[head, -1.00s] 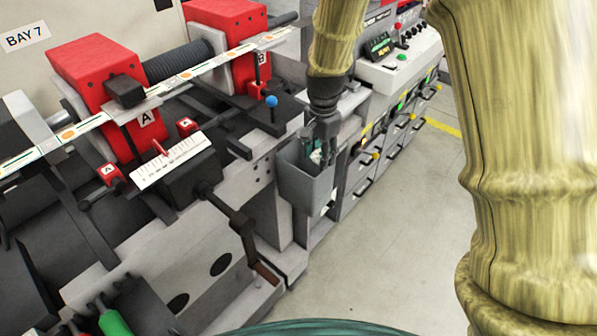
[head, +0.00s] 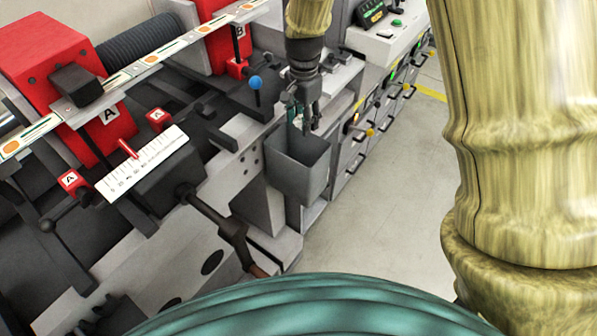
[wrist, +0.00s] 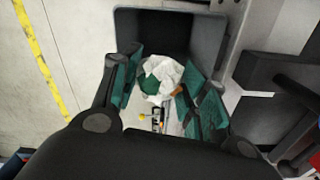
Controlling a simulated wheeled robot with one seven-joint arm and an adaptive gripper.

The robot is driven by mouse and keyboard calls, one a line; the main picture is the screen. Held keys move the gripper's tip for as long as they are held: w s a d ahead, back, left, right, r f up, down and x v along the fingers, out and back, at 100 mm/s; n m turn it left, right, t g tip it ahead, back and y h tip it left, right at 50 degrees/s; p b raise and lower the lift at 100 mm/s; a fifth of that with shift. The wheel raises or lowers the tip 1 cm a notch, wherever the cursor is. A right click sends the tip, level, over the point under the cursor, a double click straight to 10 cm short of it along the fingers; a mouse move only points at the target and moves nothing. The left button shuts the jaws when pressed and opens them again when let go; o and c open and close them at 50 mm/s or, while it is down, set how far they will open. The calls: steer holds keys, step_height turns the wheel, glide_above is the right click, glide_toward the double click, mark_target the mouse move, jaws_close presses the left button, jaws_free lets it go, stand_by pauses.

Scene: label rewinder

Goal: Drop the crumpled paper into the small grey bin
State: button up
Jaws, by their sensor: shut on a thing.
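The crumpled paper (wrist: 160,72) is white with green and orange patches. In the wrist view it sits between the teal finger pads of my gripper (wrist: 160,92), which is shut on it. In the head view my gripper (head: 306,118) points down at the far rim of the small grey bin (head: 300,182); the paper is not clear there. The bin is open-topped and hangs at the machine's side. In the wrist view the bin's dark opening and grey rim (wrist: 222,30) lie beyond the paper, which partly overlaps the opening.
The machine stands left of the bin, with red blocks (head: 62,70), a white scale (head: 142,165), a blue knob (head: 255,83) and a dark crank handle (head: 232,230). Drawers with yellow knobs (head: 370,132) stand behind the bin. Clear floor (head: 385,200) lies to the right.

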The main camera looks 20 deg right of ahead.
steer(key=shift+s+d+f+b, duration=0.1)
steer(key=shift+s+f+b, duration=0.05)
steer(key=shift+f+b, duration=0.4)
steer(key=shift+s+d+f+b, duration=0.15)
steer(key=shift+f+b, duration=0.2)
steer(key=shift+f, duration=0.3)
steer(key=shift+w+a+f, duration=0.15)
steer(key=shift+f, duration=0.1)
steer(key=o, duration=0.3)
steer(key=shift+r, duration=0.1)
steer(key=o, duration=0.5)
steer(key=shift+r, duration=0.1)
step_height(320, 180, up, 12)
steer(key=shift+f, duration=0.1)
